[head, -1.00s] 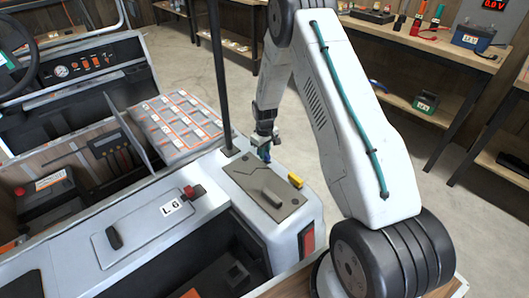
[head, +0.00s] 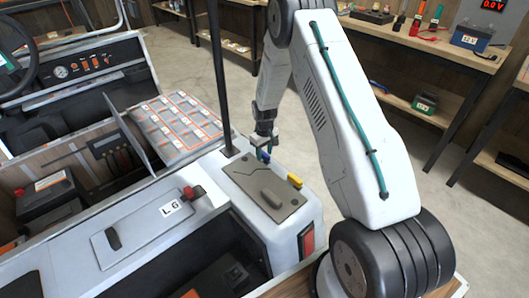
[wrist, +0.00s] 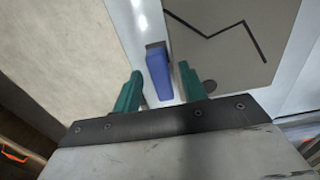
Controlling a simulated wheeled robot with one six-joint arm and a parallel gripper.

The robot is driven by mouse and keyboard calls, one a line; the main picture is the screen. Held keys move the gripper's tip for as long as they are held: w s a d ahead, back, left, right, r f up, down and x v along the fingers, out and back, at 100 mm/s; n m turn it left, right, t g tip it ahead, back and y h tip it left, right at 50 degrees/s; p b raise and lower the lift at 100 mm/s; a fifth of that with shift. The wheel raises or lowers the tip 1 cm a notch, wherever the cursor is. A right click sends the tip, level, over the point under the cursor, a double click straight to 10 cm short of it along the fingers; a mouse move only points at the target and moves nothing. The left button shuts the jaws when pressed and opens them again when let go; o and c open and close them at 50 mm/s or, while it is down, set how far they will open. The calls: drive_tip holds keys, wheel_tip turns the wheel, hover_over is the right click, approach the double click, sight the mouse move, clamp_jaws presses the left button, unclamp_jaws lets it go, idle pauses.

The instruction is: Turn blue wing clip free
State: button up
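The blue wing clip (wrist: 158,74) sits at the edge of the grey plate (wrist: 225,40) on the cart's white top. It also shows in the head view (head: 266,157), just under my gripper (head: 262,147). In the wrist view my gripper (wrist: 160,72) is open, with one green finger on each side of the clip. A gap shows on both sides, so the fingers do not appear to touch it. The clip's lower end lies close to the dark gripper body.
A yellow clip (head: 295,181) sits at the plate's right edge. A dark upright post (head: 217,80) stands close left of my gripper. A raised grey handle (head: 271,198) is on the plate. Open floor lies behind the cart.

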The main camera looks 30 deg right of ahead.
sight(264, 153)
wheel_tip(264, 153, up, 8)
drive_tip(key=shift+f, duration=0.1)
idle(0.4)
idle(0.4)
drive_tip(key=s+a+r, duration=0.4)
drive_tip(key=s+r, duration=0.7)
drive_tip(key=s, duration=0.2)
drive_tip(key=s+a+r+m+t, duration=0.1)
drive_tip(key=s+a+r, duration=0.4)
drive_tip(key=s+r, duration=0.7)
drive_tip(key=s+a+r+m, duration=0.1)
drive_tip(key=s+a+r, duration=0.4)
drive_tip(key=s+r, duration=0.6)
drive_tip(key=s, duration=0.5)
drive_tip(key=shift+r, duration=0.4)
